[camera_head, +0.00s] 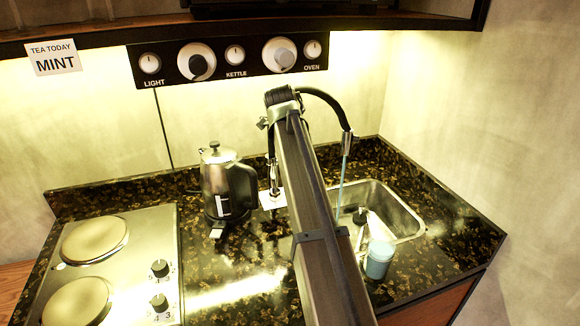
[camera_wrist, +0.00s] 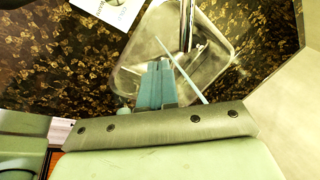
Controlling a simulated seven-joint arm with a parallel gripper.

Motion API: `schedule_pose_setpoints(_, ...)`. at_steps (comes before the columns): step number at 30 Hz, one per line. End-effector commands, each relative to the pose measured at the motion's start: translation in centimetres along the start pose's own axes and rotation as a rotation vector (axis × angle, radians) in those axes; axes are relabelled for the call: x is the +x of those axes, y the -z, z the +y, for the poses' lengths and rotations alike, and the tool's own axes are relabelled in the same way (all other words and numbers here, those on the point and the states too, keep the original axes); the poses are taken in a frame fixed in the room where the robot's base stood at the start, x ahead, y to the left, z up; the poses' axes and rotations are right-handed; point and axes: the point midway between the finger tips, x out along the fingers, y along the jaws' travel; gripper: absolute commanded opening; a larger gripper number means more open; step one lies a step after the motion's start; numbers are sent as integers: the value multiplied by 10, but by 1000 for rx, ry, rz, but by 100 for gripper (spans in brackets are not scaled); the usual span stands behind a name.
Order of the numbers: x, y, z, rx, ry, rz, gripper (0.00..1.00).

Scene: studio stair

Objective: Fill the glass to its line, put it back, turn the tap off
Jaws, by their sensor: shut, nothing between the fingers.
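The glass (camera_head: 379,258) looks like a pale blue cylinder with a lighter rim, upright at the front edge of the sink (camera_head: 408,222). I cannot make out its line or level. The tap (camera_head: 325,97) has a dark curved spout, and a thin pale blue stream falls from it into the sink. The tap's spout (camera_wrist: 187,25) and the sink (camera_wrist: 215,60) also show in the wrist view. My gripper (camera_wrist: 155,72) is shut and empty, with its blue fingers pointing over the sink. In the head view I cannot make the fingers out clearly.
A steel kettle (camera_head: 215,180) with a black handle stands left of the tap. A hob (camera_head: 120,235) with two plates is at the left. A wall bounds the counter at the right. My arm hides part of the counter and tap in the head view.

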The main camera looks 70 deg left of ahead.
Motion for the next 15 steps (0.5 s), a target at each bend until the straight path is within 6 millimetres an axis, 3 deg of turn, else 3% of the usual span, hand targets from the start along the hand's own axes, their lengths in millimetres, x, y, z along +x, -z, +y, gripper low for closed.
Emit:
schedule_pose_setpoints(1, -8, -22, -2, -20, 27, 60, 0)
schedule_pose_setpoints(6, -33, -59, 1, -49, 115, 236, 0)
schedule_pose_setpoints(10, -47, -77, 4, -57, 163, 317, 0)
schedule_pose_setpoints(15, -53, -85, 6, -59, 190, 360, 0)
